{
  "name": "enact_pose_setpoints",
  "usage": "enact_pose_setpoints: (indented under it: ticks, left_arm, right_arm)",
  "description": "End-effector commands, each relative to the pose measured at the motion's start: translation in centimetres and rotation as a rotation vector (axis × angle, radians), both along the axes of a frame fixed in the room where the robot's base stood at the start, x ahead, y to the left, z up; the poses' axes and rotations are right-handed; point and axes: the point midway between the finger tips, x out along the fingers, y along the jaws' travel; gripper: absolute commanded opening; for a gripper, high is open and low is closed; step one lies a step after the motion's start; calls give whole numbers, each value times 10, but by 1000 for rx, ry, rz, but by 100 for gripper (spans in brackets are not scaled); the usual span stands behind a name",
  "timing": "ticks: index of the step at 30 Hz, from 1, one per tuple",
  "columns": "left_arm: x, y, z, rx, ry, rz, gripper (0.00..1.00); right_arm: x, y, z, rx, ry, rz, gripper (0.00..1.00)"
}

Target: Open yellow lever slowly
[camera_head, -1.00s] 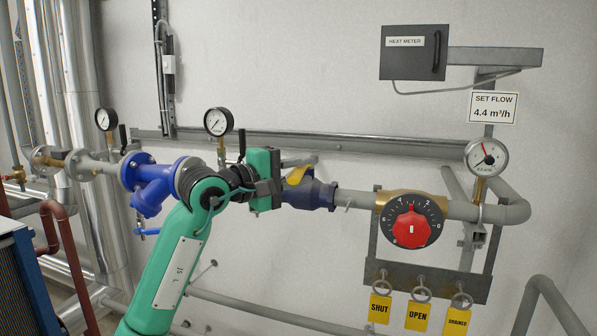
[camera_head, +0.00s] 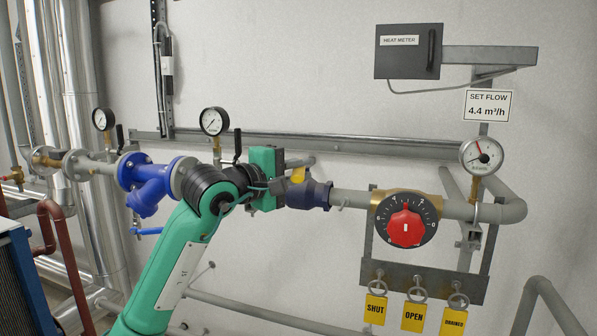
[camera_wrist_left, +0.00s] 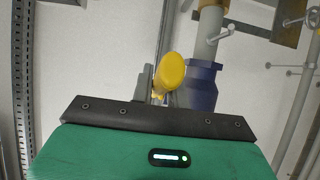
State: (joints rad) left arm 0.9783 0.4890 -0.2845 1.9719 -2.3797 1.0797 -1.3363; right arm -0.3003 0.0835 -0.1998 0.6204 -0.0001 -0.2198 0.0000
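The yellow lever (camera_head: 298,175) sits on the dark blue valve body (camera_head: 312,194) in the pipe and shows only as a short end in the head view. In the left wrist view the lever (camera_wrist_left: 174,70) stands just beyond the gripper's dark front edge, with the blue valve (camera_wrist_left: 200,85) to its right. My left gripper (camera_head: 286,172) is at the lever, its green body just left of it. Its fingers are mostly hidden, so I cannot tell whether they grip or only touch the lever. My right gripper is out of view.
A red dial (camera_head: 405,228) and a gauge (camera_head: 482,155) are on the pipe at right. Yellow tags (camera_head: 413,316) hang below. A blue strainer (camera_head: 150,185) and another gauge (camera_head: 214,121) stand close to my left arm. A heat meter box (camera_head: 408,51) is above.

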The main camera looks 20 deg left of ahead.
Motion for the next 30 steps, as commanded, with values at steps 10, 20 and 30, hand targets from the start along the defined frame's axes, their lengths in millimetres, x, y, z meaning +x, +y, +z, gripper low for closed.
enact_pose_setpoints:
  ticks: [10,20,30]
  left_arm:
    - [0,0,-1,0,1,-2,37]
    - [-29,17,-4,4,-3,1,37]
    - [-91,52,-4,3,-2,1,37]
  right_arm:
    - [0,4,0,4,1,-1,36]
    - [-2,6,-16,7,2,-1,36]
    - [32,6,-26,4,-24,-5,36]
